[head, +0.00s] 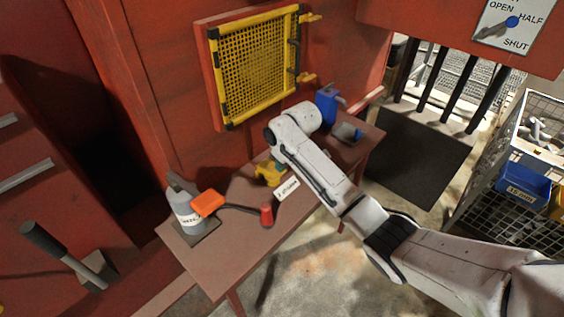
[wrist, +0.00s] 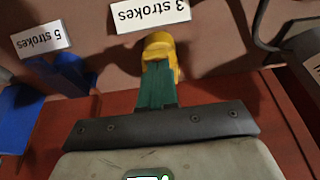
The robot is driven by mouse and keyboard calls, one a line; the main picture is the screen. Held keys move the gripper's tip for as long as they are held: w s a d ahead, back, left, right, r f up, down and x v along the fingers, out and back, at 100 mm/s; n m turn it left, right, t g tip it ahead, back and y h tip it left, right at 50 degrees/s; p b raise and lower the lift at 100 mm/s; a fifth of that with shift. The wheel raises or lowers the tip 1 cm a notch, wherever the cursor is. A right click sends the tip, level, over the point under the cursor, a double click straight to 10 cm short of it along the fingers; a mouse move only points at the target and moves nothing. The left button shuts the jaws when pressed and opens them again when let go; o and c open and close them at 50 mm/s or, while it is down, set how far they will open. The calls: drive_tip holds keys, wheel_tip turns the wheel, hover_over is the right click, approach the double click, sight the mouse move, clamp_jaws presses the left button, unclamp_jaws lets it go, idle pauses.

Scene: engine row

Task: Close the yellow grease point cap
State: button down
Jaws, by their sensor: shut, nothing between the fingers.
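The yellow grease point (head: 267,175) stands on the brown bench, behind a white "3 strokes" label (head: 288,189). In the wrist view its yellow part (wrist: 160,44) shows just beyond my fingertips, with the label (wrist: 150,13) beside it. My gripper (wrist: 157,66) has green fingers, shut together and empty. The fingertips overlap the yellow part in view; I cannot tell whether they touch it. In the head view my gripper (head: 277,164) is mostly hidden under my white wrist. The fingers cover part of the yellow piece, and the cap's angle is unclear.
A grey bottle (head: 186,214), an orange block (head: 207,203) and a red piece (head: 266,214) are on the near bench (head: 228,261). A blue piece (head: 327,104) stands at the far end. A yellow mesh guard (head: 257,63) is on the red wall behind.

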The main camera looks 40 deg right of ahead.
drive_tip(key=shift+s+f+t+b, duration=0.35)
drive_tip(key=shift+s+f+t, duration=0.1)
drive_tip(key=shift+f+t, duration=0.3)
drive_tip(key=shift+s+f+t+b, duration=0.3)
drive_tip(key=shift+s+f+t, duration=0.25)
drive_tip(key=shift+t, duration=0.3)
drive_tip(key=shift+f, duration=0.1)
